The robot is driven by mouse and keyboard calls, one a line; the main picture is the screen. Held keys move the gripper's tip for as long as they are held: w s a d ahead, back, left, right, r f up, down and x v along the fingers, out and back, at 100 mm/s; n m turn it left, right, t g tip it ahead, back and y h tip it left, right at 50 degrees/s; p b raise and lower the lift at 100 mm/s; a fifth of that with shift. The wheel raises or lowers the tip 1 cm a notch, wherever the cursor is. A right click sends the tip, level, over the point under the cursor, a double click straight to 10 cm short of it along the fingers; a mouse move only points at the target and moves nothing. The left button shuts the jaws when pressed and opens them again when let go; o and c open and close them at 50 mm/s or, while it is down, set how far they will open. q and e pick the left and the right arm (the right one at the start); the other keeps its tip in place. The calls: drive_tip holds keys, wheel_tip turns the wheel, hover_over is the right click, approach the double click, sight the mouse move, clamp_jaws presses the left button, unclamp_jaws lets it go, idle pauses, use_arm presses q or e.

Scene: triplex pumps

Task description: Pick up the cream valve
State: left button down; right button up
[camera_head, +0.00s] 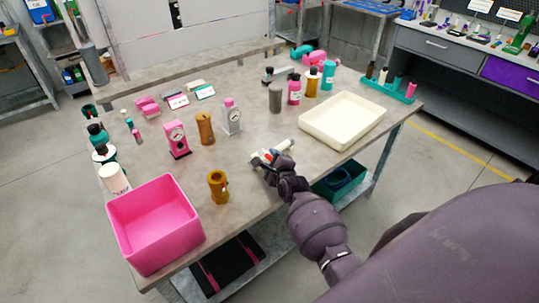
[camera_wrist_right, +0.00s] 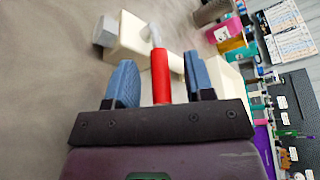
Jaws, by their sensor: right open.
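The cream valve (camera_head: 284,145) lies on the grey table near its front edge, left of the cream tray. The right wrist view shows its cream body (camera_wrist_right: 131,38), a grey end piece and a red handle (camera_wrist_right: 160,76). My right gripper (camera_head: 270,160) is at the valve, low over the table. Its two blue fingers stand open on either side of the red handle, with a visible gap on both sides. In the head view the gripper hides part of the valve. My left gripper is not in view.
A cream tray (camera_head: 312,132) stands right of the valve and a pink bin (camera_head: 150,250) at the front left. A brass-coloured fitting (camera_head: 218,187), a grey gauge (camera_head: 231,120) and a pink gauge (camera_head: 177,141) stand to the left. Bottles stand behind. The table between is clear.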

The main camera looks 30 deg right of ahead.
clamp_jaws()
drive_tip(key=shift+r, duration=0.1)
